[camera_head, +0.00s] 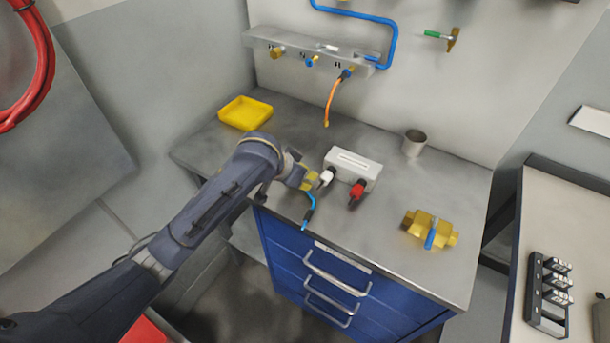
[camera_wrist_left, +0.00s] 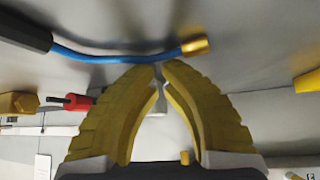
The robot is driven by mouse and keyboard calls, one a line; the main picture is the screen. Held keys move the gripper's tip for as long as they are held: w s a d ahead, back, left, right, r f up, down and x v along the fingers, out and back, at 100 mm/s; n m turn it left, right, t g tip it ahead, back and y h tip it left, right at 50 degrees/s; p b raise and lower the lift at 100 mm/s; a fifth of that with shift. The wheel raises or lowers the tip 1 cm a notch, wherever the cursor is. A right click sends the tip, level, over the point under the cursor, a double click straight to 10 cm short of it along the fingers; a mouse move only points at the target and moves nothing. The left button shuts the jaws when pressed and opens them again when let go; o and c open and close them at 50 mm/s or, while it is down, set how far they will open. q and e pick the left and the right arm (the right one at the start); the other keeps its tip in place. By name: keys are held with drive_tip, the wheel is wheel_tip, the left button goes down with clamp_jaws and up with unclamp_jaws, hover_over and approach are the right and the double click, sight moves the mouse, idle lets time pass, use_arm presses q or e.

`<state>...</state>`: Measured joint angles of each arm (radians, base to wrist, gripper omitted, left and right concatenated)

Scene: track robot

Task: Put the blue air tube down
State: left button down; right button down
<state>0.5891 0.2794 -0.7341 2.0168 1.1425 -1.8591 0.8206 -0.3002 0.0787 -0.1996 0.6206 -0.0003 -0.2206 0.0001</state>
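The blue air tube (camera_head: 311,199) is at the left front part of the grey bench, with a dark sleeve and a blue end pointing to the front edge. In the left wrist view the tube (camera_wrist_left: 115,59) crosses at my fingertips, its brass end at right and dark sleeve at left. My left gripper (camera_head: 303,178) is low over the bench. In the wrist view its yellow fingers (camera_wrist_left: 160,68) are nearly together at the tube and seem shut on it. I cannot tell whether the tube touches the bench. My right gripper is not in view.
A grey block (camera_head: 353,163) with a white plug (camera_head: 327,177) and a red plug (camera_head: 356,191) stands close right of my gripper. A brass valve (camera_head: 430,229), metal cup (camera_head: 414,143) and yellow tray (camera_head: 245,113) are on the bench. An orange tube (camera_head: 331,100) hangs from the wall manifold.

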use_arm(q)
drive_tip(key=shift+s+a, duration=0.6)
drive_tip(key=shift+s, duration=0.05)
drive_tip(key=shift+r, duration=0.1)
